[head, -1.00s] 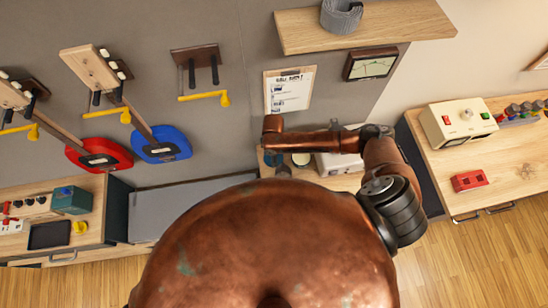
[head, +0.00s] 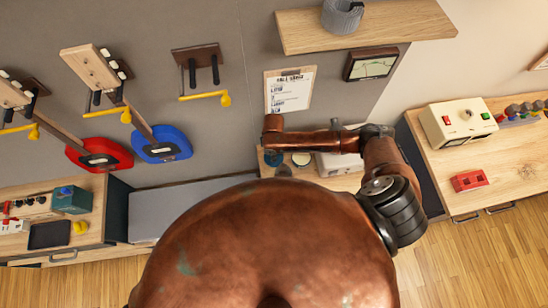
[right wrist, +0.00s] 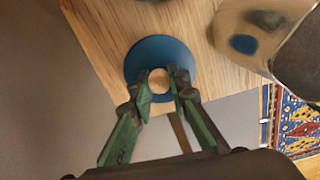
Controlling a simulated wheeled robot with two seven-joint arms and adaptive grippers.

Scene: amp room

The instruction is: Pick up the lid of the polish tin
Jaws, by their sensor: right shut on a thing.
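In the right wrist view, a round blue disc with a pale round knob, which I take to be the lid of the polish tin (right wrist: 152,50), is over a wooden top. My right gripper (right wrist: 160,86) has its green fingers closed on either side of the knob. The tin below is hidden, so I cannot tell whether the lid is seated or lifted. In the head view, a small blue patch (head: 273,158) shows below the end of my right arm; the fingers cannot be made out there. My left gripper is not in view.
A shiny rounded object (right wrist: 268,32) stands close to the lid at upper right in the wrist view. In the head view, a small pale round item (head: 301,159) and a whitish box (head: 340,163) are on the same wooden top (head: 345,183). A patterned rug (right wrist: 296,125) lies below.

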